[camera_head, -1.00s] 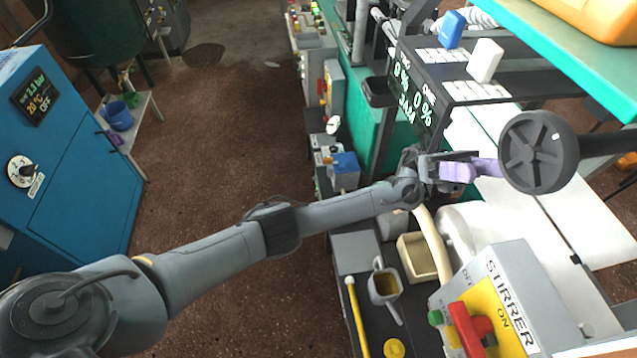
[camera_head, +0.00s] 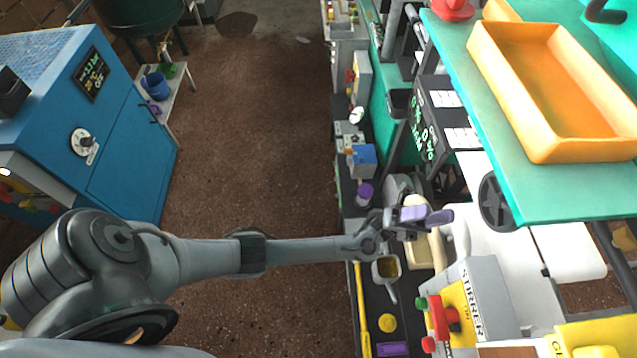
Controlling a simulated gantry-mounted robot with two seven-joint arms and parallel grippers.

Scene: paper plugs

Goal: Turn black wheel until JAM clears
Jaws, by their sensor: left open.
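The black wheel (camera_head: 492,203) is a spoked handwheel on the right, partly hidden under the edge of the green shelf. My left gripper (camera_head: 440,216) has purple fingers and is to the left of the wheel and slightly lower in the picture. It is open, with nothing seen between its fingers, and a gap shows between it and the wheel. The dark panel (camera_head: 436,122) above the wheel carries green text, too small and slanted to read, so I cannot tell whether it says JAM. My right gripper is not in view.
The green shelf (camera_head: 527,207) with an orange tray (camera_head: 548,148) overhangs the wheel. Below the gripper are a stirrer box (camera_head: 487,290) with a red handle and a small jug (camera_head: 386,268). A blue cabinet (camera_head: 125,165) stands at left. The brown floor between is clear.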

